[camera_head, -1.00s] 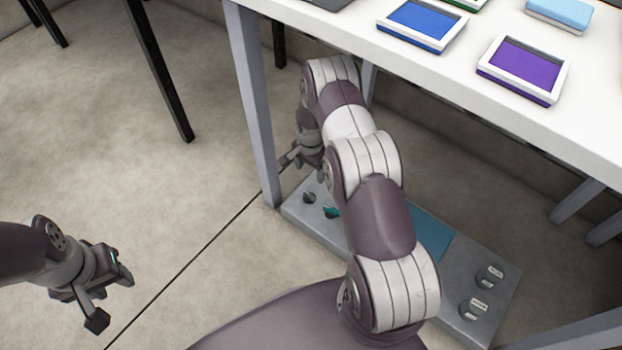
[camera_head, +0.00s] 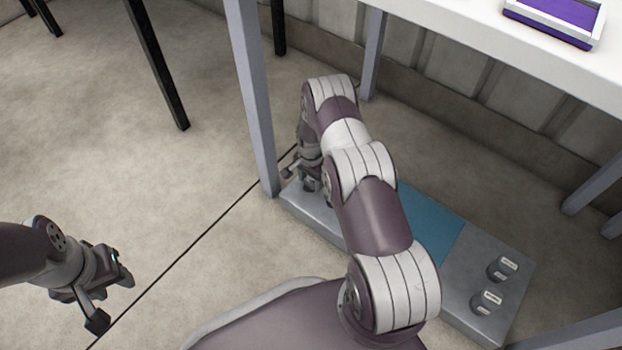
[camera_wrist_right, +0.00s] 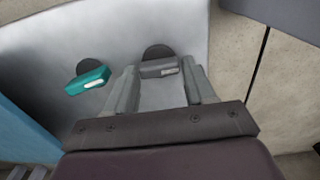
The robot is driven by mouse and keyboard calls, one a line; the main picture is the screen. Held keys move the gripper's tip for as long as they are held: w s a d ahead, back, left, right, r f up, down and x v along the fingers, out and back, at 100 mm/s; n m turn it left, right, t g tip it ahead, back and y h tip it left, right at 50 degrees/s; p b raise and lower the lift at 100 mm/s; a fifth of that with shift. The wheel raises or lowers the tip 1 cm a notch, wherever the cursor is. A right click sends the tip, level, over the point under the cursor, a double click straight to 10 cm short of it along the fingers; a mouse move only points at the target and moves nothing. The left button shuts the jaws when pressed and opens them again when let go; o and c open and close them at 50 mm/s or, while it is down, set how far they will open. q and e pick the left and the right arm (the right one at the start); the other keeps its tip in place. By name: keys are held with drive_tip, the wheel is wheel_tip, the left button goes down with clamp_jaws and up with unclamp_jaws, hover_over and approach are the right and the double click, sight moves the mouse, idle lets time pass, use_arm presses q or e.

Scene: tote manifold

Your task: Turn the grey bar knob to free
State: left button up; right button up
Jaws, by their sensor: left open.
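The grey bar knob (camera_wrist_right: 158,68) sits on a dark round base on the grey panel (camera_head: 465,290), which lies on the floor under the table. In the right wrist view, my right gripper (camera_wrist_right: 161,78) is open, with one finger on each side of the bar and small gaps visible. A teal bar knob (camera_wrist_right: 88,78) is to the left of it, outside the fingers. In the head view my right gripper (camera_head: 308,186) is low over the panel's left end, and my arm hides both these knobs. My left gripper (camera_head: 112,295) is open and empty over bare floor.
The panel has a blue area (camera_head: 430,222) in its middle and two round labelled knobs (camera_head: 503,268) (camera_head: 487,301) at its right end. A grey table leg (camera_head: 252,100) stands close beside my right gripper. The white tabletop (camera_head: 480,45) overhangs the panel.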

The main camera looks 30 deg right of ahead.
drive_tip(key=c, duration=0.6)
drive_tip(key=shift+o, duration=0.2)
drive_tip(key=n+p, duration=0.1)
drive_tip(key=n, duration=0.1)
drive_tip(key=shift+r+n, duration=0.1)
drive_tip(key=shift+n, duration=0.3)
drive_tip(key=n, duration=0.3)
drive_tip(key=shift+w+a+n, duration=0.1)
drive_tip(key=shift+n, duration=0.2)
drive_tip(key=n+p, duration=0.1)
drive_tip(key=n, duration=0.4)
drive_tip(key=shift+a+n, duration=0.1)
drive_tip(key=shift+n, duration=0.2)
drive_tip(key=n, duration=0.6)
drive_tip(key=shift+a, duration=0.15)
